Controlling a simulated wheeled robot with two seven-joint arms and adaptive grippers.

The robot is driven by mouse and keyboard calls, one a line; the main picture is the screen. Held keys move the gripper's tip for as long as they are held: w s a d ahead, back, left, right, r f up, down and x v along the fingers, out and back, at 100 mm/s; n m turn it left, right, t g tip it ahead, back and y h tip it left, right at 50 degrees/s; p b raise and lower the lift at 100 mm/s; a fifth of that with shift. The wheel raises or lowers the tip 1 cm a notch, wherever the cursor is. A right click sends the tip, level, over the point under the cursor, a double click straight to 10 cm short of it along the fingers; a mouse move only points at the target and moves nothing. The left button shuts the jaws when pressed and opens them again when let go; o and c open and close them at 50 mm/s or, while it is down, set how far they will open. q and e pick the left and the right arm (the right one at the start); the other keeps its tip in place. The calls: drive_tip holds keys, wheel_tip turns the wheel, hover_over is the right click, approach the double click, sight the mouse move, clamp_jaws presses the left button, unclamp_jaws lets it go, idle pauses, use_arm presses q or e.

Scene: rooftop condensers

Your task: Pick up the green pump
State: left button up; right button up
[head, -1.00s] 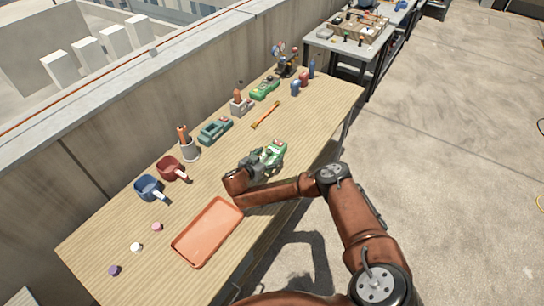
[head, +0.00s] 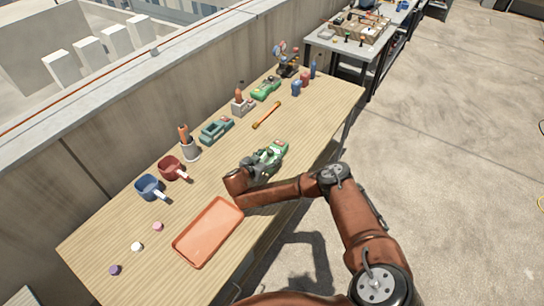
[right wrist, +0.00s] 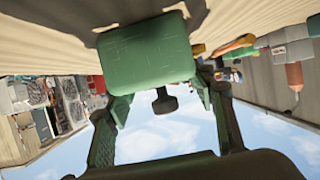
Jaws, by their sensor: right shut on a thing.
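The green pump (head: 277,148) is at the right side of the wooden table, beyond the orange tray. My right gripper (head: 266,157) is shut on it from the near left side and hides part of it. In the right wrist view the pump's green body (right wrist: 147,52) sits between the two fingers of my right gripper (right wrist: 160,88), close to the table surface. I cannot tell whether it is clear of the table. My left gripper is not in view.
An orange tray (head: 208,231) lies near my right forearm. A grey-green device (head: 216,129), another green device (head: 266,88) and an orange-handled tool (head: 267,115) lie farther back. Blue (head: 149,187) and red (head: 172,168) cups stand left. A concrete wall (head: 120,140) runs behind the table.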

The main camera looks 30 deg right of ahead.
sight(272, 149)
drive_tip(key=shift+r, duration=0.15)
drive_tip(key=shift+r, duration=0.4)
wheel_tip(272, 149, up, 2)
drive_tip(key=shift+r+p, duration=0.25)
drive_tip(key=shift+p, duration=0.3)
use_arm(q)
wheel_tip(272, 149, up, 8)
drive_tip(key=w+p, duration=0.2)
drive_tip(key=p, duration=0.4)
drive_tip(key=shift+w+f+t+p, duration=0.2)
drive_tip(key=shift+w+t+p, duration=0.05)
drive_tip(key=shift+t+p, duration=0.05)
use_arm(e)
drive_tip(key=s+d+r, duration=0.2)
drive_tip(key=s+r, duration=0.4)
drive_tip(key=s+d+r, duration=0.3)
drive_tip(key=s+r, duration=0.3)
drive_tip(key=s, duration=0.1)
drive_tip(key=shift+d+r, duration=0.3)
drive_tip(key=shift+r, duration=0.05)
drive_tip(key=shift+w+f, duration=0.1)
